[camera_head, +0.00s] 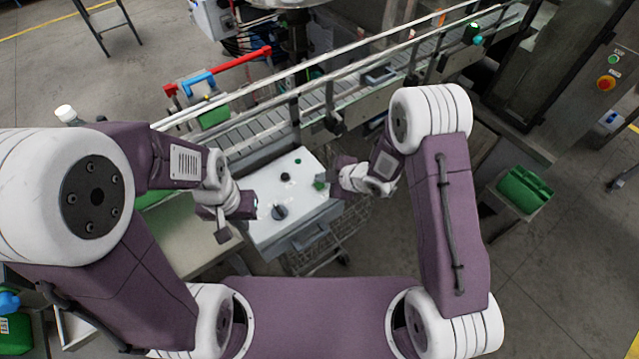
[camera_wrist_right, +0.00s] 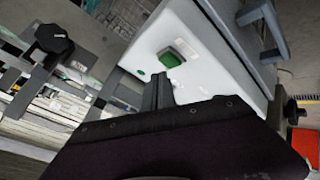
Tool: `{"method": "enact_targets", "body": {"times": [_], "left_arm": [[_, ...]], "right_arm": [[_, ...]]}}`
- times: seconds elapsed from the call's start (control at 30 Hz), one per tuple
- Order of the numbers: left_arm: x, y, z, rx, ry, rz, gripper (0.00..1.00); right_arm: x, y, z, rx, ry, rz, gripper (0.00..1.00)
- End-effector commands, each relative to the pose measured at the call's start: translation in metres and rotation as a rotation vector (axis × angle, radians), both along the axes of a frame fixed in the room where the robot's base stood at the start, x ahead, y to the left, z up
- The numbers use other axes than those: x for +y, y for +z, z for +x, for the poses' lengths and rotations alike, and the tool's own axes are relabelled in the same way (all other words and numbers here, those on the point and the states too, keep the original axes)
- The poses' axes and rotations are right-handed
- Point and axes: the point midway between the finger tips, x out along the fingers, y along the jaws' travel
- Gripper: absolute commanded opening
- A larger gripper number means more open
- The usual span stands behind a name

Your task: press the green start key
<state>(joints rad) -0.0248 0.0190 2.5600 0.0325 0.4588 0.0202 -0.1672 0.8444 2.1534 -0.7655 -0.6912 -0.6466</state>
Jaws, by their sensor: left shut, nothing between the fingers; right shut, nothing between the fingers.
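The green start key (camera_head: 319,184) is on the right part of the white panel top (camera_head: 262,185). My right gripper (camera_head: 328,187) is shut and empty beside the key. In its wrist view the dark fingertips (camera_wrist_right: 160,78) appear just below the key; I cannot tell whether they touch the panel. My left gripper (camera_head: 254,206) is shut and empty by the panel's left edge.
The panel also carries a small green button (camera_head: 298,160), a black knob (camera_head: 285,177) and a larger dark dial (camera_head: 280,212). A conveyor (camera_head: 255,132) with rails runs behind it. A green bin (camera_head: 525,188) stands at the right.

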Motion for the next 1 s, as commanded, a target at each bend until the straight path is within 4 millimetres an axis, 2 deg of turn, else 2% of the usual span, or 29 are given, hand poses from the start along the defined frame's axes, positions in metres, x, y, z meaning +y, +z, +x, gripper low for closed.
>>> {"method": "enact_targets", "body": {"times": [0.37, 0.63, 1.0], "left_arm": [[0.000, 0.000, 0.000, 0.000, 0.000, 0.000, 0.00], [0.000, -0.010, 0.000, 0.000, 0.000, 0.000, 0.00], [0.000, -0.010, 0.000, 0.000, 0.000, 0.000, 0.00]], "right_arm": [[0.000, 0.000, 0.000, 0.000, 0.000, 0.000, 0.00], [0.000, -0.010, 0.000, 0.000, 0.000, 0.000, 0.00], [0.000, -0.009, 0.000, 0.000, 0.000, 0.000, 0.00]]}}
